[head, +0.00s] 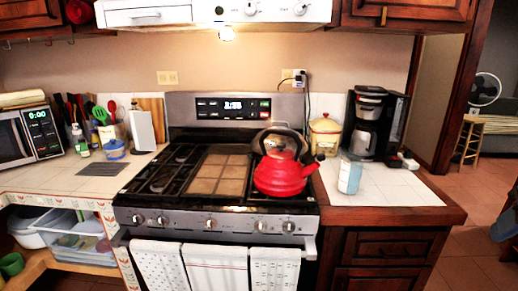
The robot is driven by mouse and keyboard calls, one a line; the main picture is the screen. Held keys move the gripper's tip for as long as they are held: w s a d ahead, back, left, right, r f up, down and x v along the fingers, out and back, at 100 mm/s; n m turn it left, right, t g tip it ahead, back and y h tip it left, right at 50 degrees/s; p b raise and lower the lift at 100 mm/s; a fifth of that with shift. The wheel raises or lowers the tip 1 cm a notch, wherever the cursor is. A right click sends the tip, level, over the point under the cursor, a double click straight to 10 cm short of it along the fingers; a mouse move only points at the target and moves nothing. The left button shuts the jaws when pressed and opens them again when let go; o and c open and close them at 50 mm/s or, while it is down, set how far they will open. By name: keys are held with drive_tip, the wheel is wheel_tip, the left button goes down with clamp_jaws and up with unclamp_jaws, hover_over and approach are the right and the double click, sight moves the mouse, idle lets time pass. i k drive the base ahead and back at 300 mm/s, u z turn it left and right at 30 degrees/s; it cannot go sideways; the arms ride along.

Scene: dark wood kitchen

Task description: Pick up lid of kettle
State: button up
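A red kettle (283,177) stands on the right front part of the stove top (220,172). Its spout points to the right and has a dark tip. A dark arched handle rises over its top. The kettle lid (281,154) appears to sit on top of the body under the handle; its edge is hard to make out at this size. My gripper is not in view.
A white and blue carton (349,177) stands on the tiled counter to the right of the kettle. A yellow canister (325,136) and a coffee maker (371,125) stand farther back. A range hood (212,12) hangs above. Utensils and a microwave (30,132) are left.

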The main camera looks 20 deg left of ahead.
sight(281, 153)
drive_tip(key=u, duration=0.45)
drive_tip(key=i, duration=0.9)
drive_tip(key=u, duration=0.75)
drive_tip(key=k, duration=0.9)
drive_tip(key=u, duration=0.15)
drive_tip(key=i, duration=0.95)
drive_tip(key=z, duration=0.1)
